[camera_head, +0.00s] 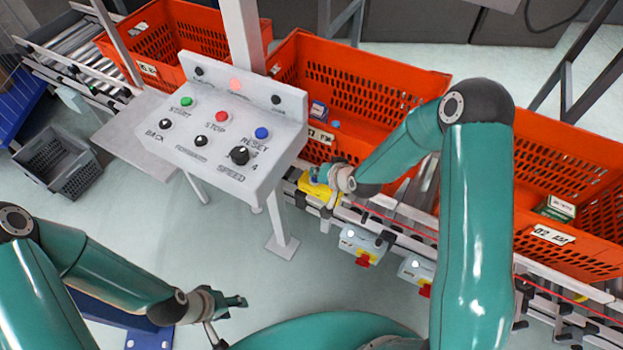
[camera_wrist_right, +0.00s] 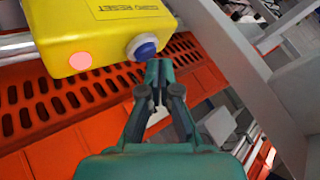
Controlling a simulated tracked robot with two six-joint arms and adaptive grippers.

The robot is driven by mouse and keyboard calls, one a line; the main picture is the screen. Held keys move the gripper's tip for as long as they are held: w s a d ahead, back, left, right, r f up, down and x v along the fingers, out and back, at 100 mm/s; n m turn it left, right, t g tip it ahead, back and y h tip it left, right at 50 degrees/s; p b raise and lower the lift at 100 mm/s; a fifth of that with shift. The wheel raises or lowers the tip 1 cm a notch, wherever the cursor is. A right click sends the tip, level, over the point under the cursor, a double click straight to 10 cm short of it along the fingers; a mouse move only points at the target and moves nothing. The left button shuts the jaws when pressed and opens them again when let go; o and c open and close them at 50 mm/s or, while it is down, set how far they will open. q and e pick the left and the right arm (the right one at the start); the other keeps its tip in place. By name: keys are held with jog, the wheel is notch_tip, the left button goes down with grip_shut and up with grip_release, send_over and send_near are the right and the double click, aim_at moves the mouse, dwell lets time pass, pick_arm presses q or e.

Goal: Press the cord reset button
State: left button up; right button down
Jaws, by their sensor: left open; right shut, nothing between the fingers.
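The yellow cord reset box (camera_head: 318,190) is mounted on the conveyor's front rail, just right of the control panel. In the right wrist view the box (camera_wrist_right: 88,38) fills the upper left, with a "CORD RESET" label, a lit pink-red lamp (camera_wrist_right: 80,61) and a blue button (camera_wrist_right: 145,48) in a white collar. My right gripper (camera_wrist_right: 160,66) is shut and empty, its fingertips right at the blue button; whether they touch cannot be told. It covers part of the box in the head view (camera_head: 322,174). My left gripper (camera_head: 240,301) is open and empty at the lower left, far from the box.
A white control panel (camera_head: 190,150) with several buttons and a speed knob stands left of the box. Orange totes (camera_head: 375,70) sit on the conveyor behind. Grey boxes with red switches (camera_head: 362,243) hang on the rail to the right. A grey crate (camera_head: 85,180) is on the floor.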

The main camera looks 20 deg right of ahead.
jog(key=shift+f+b, duration=0.45)
jog(key=shift+b, duration=0.15)
dwell(0.8)
jog(key=shift+r, duration=0.1)
jog(key=shift+r+p, duration=0.35)
jog(key=shift+r, duration=0.45)
jog(key=shift+r, duration=0.1)
jog(key=shift+r+p, duration=1.2)
jog(key=shift+r, duration=1.25)
jog(key=shift+s+f, duration=0.1)
